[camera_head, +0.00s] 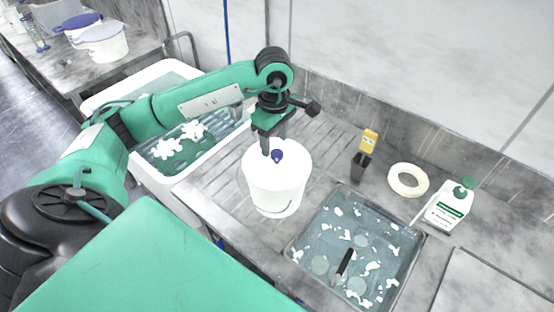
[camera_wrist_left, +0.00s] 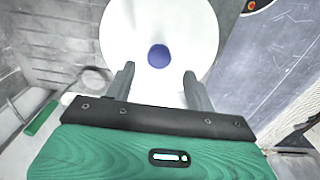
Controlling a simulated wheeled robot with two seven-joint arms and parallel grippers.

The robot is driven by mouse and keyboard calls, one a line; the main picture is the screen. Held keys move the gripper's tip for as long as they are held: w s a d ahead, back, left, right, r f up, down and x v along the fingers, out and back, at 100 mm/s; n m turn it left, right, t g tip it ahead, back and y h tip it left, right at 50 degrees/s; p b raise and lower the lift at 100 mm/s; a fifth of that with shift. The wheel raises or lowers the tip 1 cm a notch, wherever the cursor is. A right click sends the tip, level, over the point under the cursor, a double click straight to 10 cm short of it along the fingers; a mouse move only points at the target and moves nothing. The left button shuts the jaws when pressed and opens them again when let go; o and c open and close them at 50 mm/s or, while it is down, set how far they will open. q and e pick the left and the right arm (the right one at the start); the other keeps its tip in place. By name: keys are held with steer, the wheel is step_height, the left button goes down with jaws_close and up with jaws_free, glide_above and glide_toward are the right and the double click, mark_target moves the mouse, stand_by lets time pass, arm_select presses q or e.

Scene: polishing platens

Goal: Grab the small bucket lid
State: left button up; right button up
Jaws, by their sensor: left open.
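The small bucket (camera_head: 275,195) is white and stands upright on the ribbed steel drainboard. Its white lid (camera_head: 297,160) has a blue knob (camera_head: 277,156) at the middle of its top. In the left wrist view the round lid (camera_wrist_left: 187,25) lies ahead of the fingers, with the knob (camera_wrist_left: 158,55) between and a little beyond the two fingertips. My left gripper (camera_head: 271,148) points down over the lid and is open, its fingers on either side of the knob's line. I cannot tell whether they touch the lid. My right gripper is not in view.
A sink (camera_head: 310,243) with water and white pieces lies at the front right. A yellow-topped dark holder (camera_head: 361,165), white ring (camera_head: 408,180) and white bottle (camera_head: 449,205) stand behind it. A white tub (camera_head: 150,75) is at the left. Other buckets (camera_head: 103,45) stand farther back.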

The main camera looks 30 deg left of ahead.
mark_target(277, 153)
arm_select(q)
steer(key=shift+f, duration=0.1)
steer(key=shift+d+f+p, duration=0.1)
steer(key=shift+f+p, duration=0.15)
steer(key=shift+p, duration=0.15)
step_height(277, 153, down, 4)
steer(key=shift+d+p, duration=0.15)
steer(key=shift+p, duration=1.05)
steer(key=shift+f, duration=0.35)
steer(key=shift+w, duration=0.1)
steer(key=shift+c, duration=0.4)
steer(key=c, duration=1)
